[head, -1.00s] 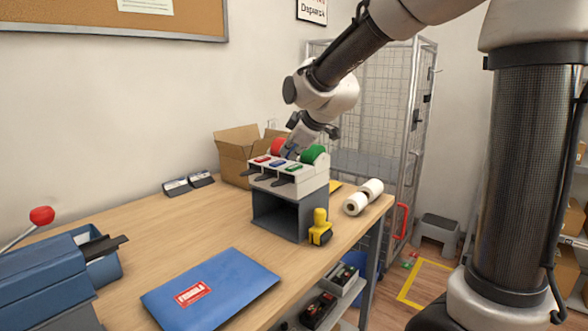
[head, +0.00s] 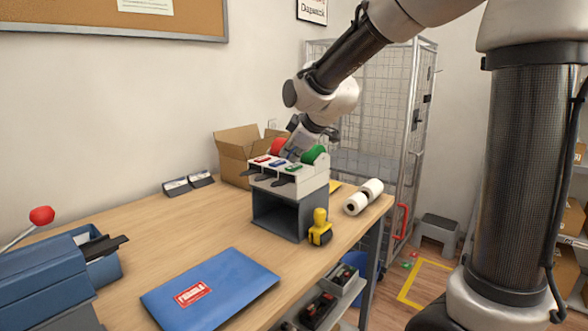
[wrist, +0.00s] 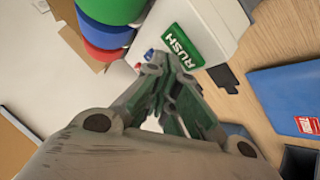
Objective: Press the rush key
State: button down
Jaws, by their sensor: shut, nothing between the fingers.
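The rush key is a green plate (wrist: 182,45) with white RUSH lettering in the wrist view. In the head view, the green key (head: 294,167) is the rightmost of three on a pale machine (head: 314,179), beside a blue key (head: 277,163) and a red key (head: 263,159). My gripper (wrist: 168,62) is shut and empty, its fingertips close beside the lettered plate. I cannot tell whether they touch it. In the head view, my gripper (head: 290,154) is at the back of the machine, and its tips are hard to make out.
Red (head: 279,146) and green (head: 314,154) rolls sit behind the keys. The machine stands on a grey box (head: 289,215). A yellow tool (head: 320,228), white rolls (head: 356,203), an open carton (head: 232,152) and a blue envelope (head: 225,287) are around it. The table's middle is clear.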

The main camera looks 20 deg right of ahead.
aim_at(291, 167)
jog(key=shift+f, duration=0.15)
dwell(0.4)
jog(key=shift+f, duration=0.4)
dwell(0.4)
jog(key=shift+r, duration=0.6)
notch_tip(291, 167, up, 6)
dwell(0.6)
